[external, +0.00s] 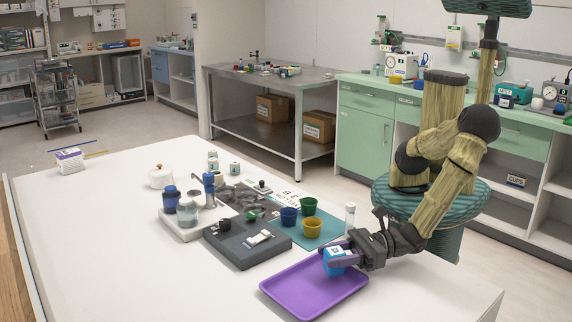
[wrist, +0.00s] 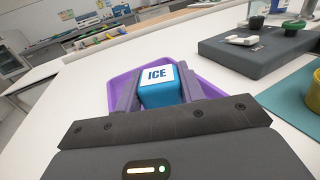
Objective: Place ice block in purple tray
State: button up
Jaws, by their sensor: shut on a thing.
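The ice block is a blue cube with a white top label reading ICE; it shows in the wrist view (wrist: 158,88) and in the external view (external: 335,262). My gripper (external: 336,257) is shut on the block, with one finger on each side of it, as the wrist view (wrist: 158,90) also shows. The purple tray (external: 292,296) lies flat on the white table, and part of it shows behind the block in the wrist view (wrist: 122,85). The block is over the tray's back right part. I cannot tell whether it touches the tray floor.
Blue (external: 289,217), green (external: 308,205) and yellow (external: 313,228) cups stand on a teal mat behind the tray. A dark grey slab (external: 240,250) lies left of them. A white-capped vial (external: 350,215) stands near my wrist. The table's front left is clear.

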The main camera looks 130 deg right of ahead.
jog(key=shift+f, duration=0.65)
jog(key=o, duration=1)
jog(key=shift+f, duration=0.1)
jog(key=shift+s, duration=0.1)
jog(key=v, duration=1.1)
jog(key=shift+s+a, duration=0.2)
jog(key=shift+s, duration=0.15)
